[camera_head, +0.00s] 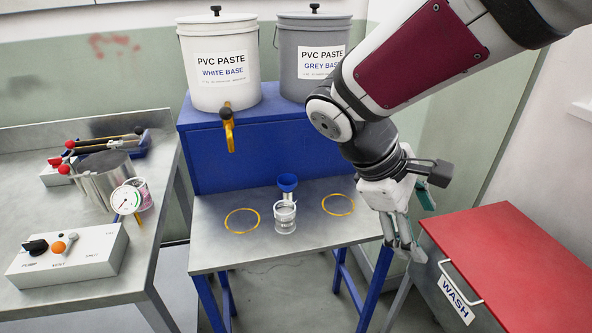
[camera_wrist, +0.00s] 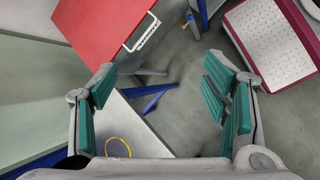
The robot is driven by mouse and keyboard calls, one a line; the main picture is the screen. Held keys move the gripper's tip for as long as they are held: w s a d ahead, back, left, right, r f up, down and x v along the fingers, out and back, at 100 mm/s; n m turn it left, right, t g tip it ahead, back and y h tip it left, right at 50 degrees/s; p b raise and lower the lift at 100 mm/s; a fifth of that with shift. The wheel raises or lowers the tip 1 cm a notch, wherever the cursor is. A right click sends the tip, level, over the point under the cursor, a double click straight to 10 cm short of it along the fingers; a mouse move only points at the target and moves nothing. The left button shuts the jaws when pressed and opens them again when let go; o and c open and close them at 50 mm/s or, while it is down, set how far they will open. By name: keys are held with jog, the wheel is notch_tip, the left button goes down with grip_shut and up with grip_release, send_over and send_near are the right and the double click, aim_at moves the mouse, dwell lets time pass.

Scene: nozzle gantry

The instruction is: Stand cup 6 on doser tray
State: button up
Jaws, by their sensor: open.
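A second, pinkish cup (camera_head: 144,192) stands on the left bench, partly hidden behind a gauge. I can read no number on either cup, so I cannot tell which is cup 6. My gripper (camera_head: 415,228) is open and empty, to the right of the tray and near the red bin.
A white pail (camera_head: 220,72) with a yellow tap (camera_head: 228,125) and a grey pail (camera_head: 312,80) stand on a blue box (camera_head: 240,165) behind the tray. A red-topped WASH bin (camera_head: 510,255) is at right. The left bench holds a control box (camera_head: 72,258) and a metal pot (camera_head: 98,178).

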jog(key=w+a+f+n+t+h+b, duration=0.2)
jog(key=w+a+f+n+t+h, duration=0.15)
jog(key=w+a+f+n, duration=0.3)
jog(key=n+t+b, duration=0.4)
jog(key=n+t, duration=0.6)
jog(key=n, duration=0.1)
send_near(277, 215)
jog(key=shift+h, duration=0.45)
jog(key=x, duration=0.4)
jog(key=shift+s+d+f, duration=0.2)
jog(key=shift+f, duration=0.15)
jog(key=shift+w+f+t, duration=0.1)
jog(key=shift+w+t, duration=0.05)
jog(key=shift+t, duration=0.1)
jog(key=shift+w+a+b+x, duration=0.1)
jog(key=shift+a+b+x, duration=0.1)
jog(key=shift+x, duration=1.5)
jog(key=shift+w+a+b+x, duration=0.1)
jog(key=shift+w+b+x, duration=0.05)
jog(key=shift+x, duration=1.6)
jog(key=c, duration=1.5)
jog(key=shift+o, duration=0.2)
